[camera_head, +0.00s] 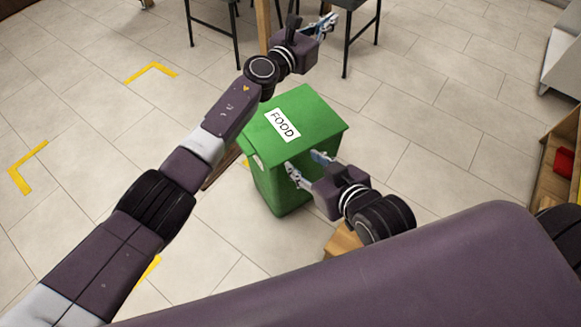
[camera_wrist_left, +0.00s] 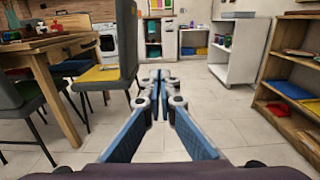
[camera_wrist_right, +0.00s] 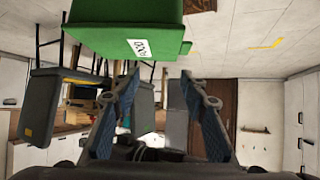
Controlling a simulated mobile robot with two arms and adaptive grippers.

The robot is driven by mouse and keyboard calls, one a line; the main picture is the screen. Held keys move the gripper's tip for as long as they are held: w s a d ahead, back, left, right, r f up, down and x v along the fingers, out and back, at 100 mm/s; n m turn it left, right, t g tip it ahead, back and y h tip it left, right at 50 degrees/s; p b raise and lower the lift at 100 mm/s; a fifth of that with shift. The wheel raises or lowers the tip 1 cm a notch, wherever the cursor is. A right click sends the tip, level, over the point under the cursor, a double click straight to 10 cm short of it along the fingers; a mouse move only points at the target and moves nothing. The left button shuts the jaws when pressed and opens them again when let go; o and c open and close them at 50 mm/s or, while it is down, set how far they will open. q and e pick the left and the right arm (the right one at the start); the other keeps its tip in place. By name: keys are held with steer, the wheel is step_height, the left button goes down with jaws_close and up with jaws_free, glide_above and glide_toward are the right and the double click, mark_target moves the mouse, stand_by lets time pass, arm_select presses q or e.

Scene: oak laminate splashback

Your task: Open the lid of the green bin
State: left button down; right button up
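The green bin (camera_head: 270,182) stands on the floor in the middle of the head view. Its green lid (camera_head: 306,112) is down and carries a white FOOD label (camera_head: 282,125). The bin also shows upside down at the top of the right wrist view (camera_wrist_right: 120,15). My right gripper (camera_head: 307,164) is open and empty at the bin's near side, by the lid's near edge; I cannot tell whether it touches. My left gripper (camera_head: 328,22) is raised beyond the bin, with its fingertips together and nothing between them; it also shows in the left wrist view (camera_wrist_left: 160,76).
Dark chairs (camera_head: 212,20) and a table leg (camera_head: 263,25) stand behind the bin. A wooden shelf (camera_head: 556,180) is at the right edge. Yellow floor markings (camera_head: 28,170) lie to the left. The tiled floor to the right of the bin is clear.

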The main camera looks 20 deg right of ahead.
steer(key=s+d+f+g+h+p, duration=0.1)
steer(key=s+d+f+g+p, duration=0.2)
steer(key=s, duration=0.4)
steer(key=s+d+f+g+h+p, duration=0.1)
steer(key=s+d+f+g+p, duration=0.15)
steer(key=s+g, duration=0.4)
arm_select(q)
steer(key=r+p+v, duration=0.2)
steer(key=p+v, duration=0.5)
steer(key=v, duration=0.6)
steer(key=shift+s+a+r, duration=0.25)
steer(key=shift+r, duration=0.1)
arm_select(e)
steer(key=s+f, duration=0.3)
steer(key=f, duration=0.9)
steer(key=s+f, duration=0.3)
steer(key=f, duration=1)
steer(key=shift+s+a+f, duration=0.15)
steer(key=shift+s+f, duration=0.05)
steer(key=shift+s, duration=0.15)
